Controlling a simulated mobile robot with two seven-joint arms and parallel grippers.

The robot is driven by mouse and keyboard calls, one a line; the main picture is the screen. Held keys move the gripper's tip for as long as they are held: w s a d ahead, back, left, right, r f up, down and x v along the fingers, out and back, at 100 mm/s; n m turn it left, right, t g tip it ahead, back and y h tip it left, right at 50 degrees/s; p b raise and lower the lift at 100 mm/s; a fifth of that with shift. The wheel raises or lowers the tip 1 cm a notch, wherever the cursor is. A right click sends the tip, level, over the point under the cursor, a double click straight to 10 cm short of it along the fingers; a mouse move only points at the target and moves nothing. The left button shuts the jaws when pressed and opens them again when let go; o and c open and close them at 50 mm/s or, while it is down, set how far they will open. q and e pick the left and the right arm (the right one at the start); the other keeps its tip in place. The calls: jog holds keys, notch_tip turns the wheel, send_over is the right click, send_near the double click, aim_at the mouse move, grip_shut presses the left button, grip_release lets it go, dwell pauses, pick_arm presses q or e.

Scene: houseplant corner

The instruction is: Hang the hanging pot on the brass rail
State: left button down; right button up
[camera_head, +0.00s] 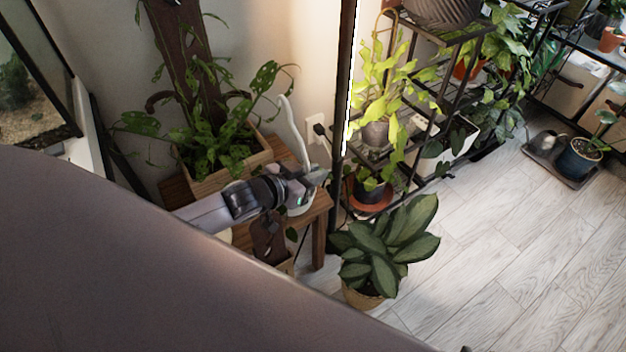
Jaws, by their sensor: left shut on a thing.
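My left gripper (314,178) reaches in over a small wooden table and is shut on what looks like the hanging pot. A white curved hanger (291,128) with a hooked top rises just behind the gripper. White pot wall (299,209) shows below the fingers, and the gripper hides much of the rest. I cannot tell whether the pot touches the table. I cannot make out the brass rail. My right gripper is not in view.
The wooden table (318,207) also bears a planter box (222,177) with a leafy climber. A lit vertical strip (350,85) and black plant shelving stand to the right. A broad-leaved plant (388,245) stands in front of them.

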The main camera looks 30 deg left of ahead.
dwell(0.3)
pick_arm(q)
jog(key=shift+f, duration=0.15)
jog(key=c, duration=1.1)
grip_release()
jog(key=p+v, duration=0.3)
jog(key=v, duration=0.9)
jog(key=s+d+f+g, duration=0.1)
jog(key=s+d+f, duration=0.1)
jog(key=s, duration=0.1)
jog(key=s+d+f+n+y, duration=0.1)
jog(key=s+d+f, duration=0.2)
jog(key=s+d+f+g, duration=0.1)
jog(key=s+d+f, duration=0.1)
jog(key=s+d, duration=0.1)
jog(key=shift+s+f+n+g+y, duration=0.15)
jog(key=shift+f+n+g+y, duration=0.1)
jog(key=shift+n+g+y, duration=0.05)
